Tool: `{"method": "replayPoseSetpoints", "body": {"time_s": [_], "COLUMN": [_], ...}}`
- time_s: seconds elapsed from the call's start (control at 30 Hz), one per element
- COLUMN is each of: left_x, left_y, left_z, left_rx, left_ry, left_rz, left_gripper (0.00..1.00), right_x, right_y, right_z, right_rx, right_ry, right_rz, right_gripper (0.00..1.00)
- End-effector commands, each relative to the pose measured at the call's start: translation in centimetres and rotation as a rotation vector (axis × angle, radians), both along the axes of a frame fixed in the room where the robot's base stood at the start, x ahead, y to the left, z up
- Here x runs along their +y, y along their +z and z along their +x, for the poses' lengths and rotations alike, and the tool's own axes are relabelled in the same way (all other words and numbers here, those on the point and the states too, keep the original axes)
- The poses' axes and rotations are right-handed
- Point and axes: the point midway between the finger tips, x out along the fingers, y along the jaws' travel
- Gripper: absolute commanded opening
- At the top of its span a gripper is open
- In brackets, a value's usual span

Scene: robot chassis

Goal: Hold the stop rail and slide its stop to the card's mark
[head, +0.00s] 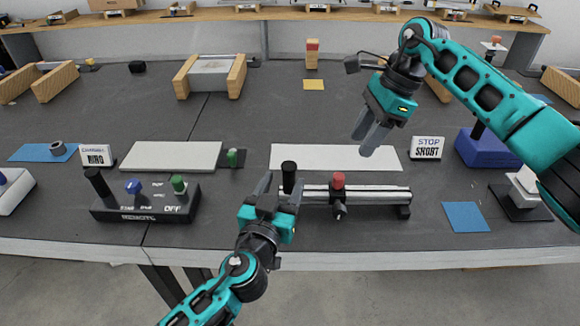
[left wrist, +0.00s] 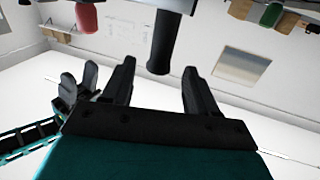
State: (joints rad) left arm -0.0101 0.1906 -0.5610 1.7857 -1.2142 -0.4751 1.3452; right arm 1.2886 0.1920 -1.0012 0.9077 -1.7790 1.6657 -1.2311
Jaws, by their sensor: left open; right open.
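The stop rail (head: 374,194) is a silver bar on dark feet near the table's front edge, in the head view. A black upright handle (head: 289,177) stands at its left end. The stop (head: 338,182) has a red knob and sits left of the rail's middle. The card (head: 427,148) reads "STOP SHORT" and stands behind the rail's right end. My left gripper (head: 278,190) is open beside the black handle; in the left wrist view the handle (left wrist: 161,45) shows ahead between the fingers, which do not grip it. My right gripper (head: 366,138) is open and empty above the table, left of the card.
A black switch box (head: 147,216) with levers stands left of the rail. White flat boards (head: 170,156) lie behind. A blue mat (head: 466,217) lies right of the rail, and a blue block (head: 487,148) stands behind it. The table's front edge is close.

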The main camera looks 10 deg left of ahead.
Motion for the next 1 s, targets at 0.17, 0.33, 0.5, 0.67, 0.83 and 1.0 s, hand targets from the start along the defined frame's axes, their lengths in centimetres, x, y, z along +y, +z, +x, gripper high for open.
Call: {"method": "replayPoseSetpoints", "body": {"time_s": [0.17,0.33,0.5,0.67,0.83,1.0], "left_x": [-0.5,-0.7,-0.9,-0.9,-0.9,-0.9], "left_y": [0.1,0.0,0.0,0.0,0.0,0.0], "left_z": [3.4,5.8,6.9,7.2,7.2,7.2], "left_rx": [-0.002,0.000,0.001,0.001,0.001,0.001], "left_ry": [-0.001,0.000,0.000,-0.001,-0.001,0.000], "left_rz": [0.001,-0.001,-0.001,-0.001,-0.001,-0.001], "left_gripper": [0.58,0.58,0.58,0.58,0.58,0.42], "right_x": [0.0,0.0,0.0,0.0,0.0,0.0], "right_y": [0.0,0.0,0.0,0.0,0.0,0.0], "right_z": [0.0,0.0,0.0,0.0,0.0,0.0], "right_rx": [0.000,0.000,0.000,0.000,0.000,0.000], "right_ry": [0.000,0.000,0.000,0.000,0.000,0.000], "right_rz": [0.000,0.000,0.000,0.000,0.000,0.000], "right_gripper": [0.43,0.43,0.43,0.43,0.43,0.43]}}
